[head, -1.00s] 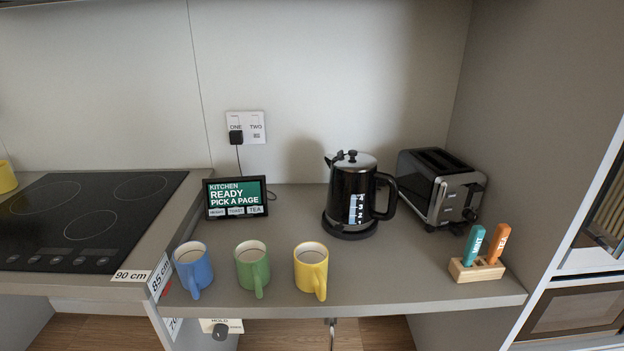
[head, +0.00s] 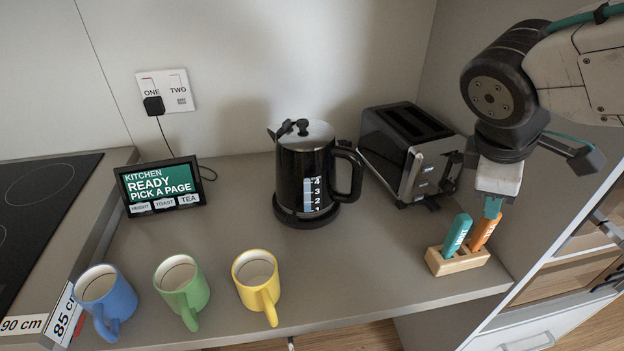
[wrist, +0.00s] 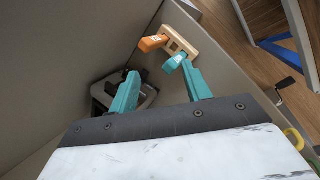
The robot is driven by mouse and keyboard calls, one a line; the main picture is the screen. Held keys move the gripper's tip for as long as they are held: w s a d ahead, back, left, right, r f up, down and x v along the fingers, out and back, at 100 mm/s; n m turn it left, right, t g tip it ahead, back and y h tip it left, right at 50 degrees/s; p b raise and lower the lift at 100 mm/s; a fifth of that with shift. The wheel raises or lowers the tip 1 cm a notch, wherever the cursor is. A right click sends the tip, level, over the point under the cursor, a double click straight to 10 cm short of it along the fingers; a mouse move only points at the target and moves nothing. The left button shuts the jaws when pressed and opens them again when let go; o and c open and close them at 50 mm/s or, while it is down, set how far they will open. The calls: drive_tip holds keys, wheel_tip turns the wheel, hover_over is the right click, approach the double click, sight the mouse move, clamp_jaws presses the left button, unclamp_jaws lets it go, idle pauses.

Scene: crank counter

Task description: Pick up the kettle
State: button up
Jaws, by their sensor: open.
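The black kettle (head: 291,168) stands upright on its dark round base at the back of the counter. It has a silver lid, a level window marked with numbers and a black handle on its right side. My gripper (head: 491,208) hangs at the right, above the wooden block with the teal and orange sticks, well apart from the kettle. In the wrist view its two teal fingers (wrist: 160,70) are spread with nothing between them. I cannot make out the kettle in the wrist view.
A black and silver toaster (head: 410,150) stands between kettle and gripper. The wooden block (head: 459,262) sits at the front right. Blue (head: 106,297), green (head: 182,284) and yellow (head: 256,279) mugs line the front edge. A small screen (head: 159,187) stands left. Counter before the kettle is clear.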

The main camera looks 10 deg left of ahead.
drive_tip(key=w+a+f+n+t, duration=0.3)
drive_tip(key=w+a+n, duration=0.4)
drive_tip(key=a+n, duration=0.25)
drive_tip(key=n+t+y, duration=0.1)
drive_tip(key=n+t, duration=0.1)
drive_tip(key=n, duration=0.7)
approach(356, 170)
wheel_tip(356, 170, down, 3)
drive_tip(key=w, duration=0.2)
drive_tip(key=shift+w+d+f, duration=0.3)
drive_tip(key=shift+d+f, duration=0.05)
drive_tip(key=shift+f, duration=0.05)
drive_tip(key=shift+n, duration=0.25)
drive_tip(key=x, duration=0.7)
drive_tip(key=shift+w+d, duration=0.3)
drive_tip(key=shift+t, duration=0.3)
clamp_jaws()
drive_tip(key=shift+r, duration=0.1)
drive_tip(key=shift+a, duration=0.1)
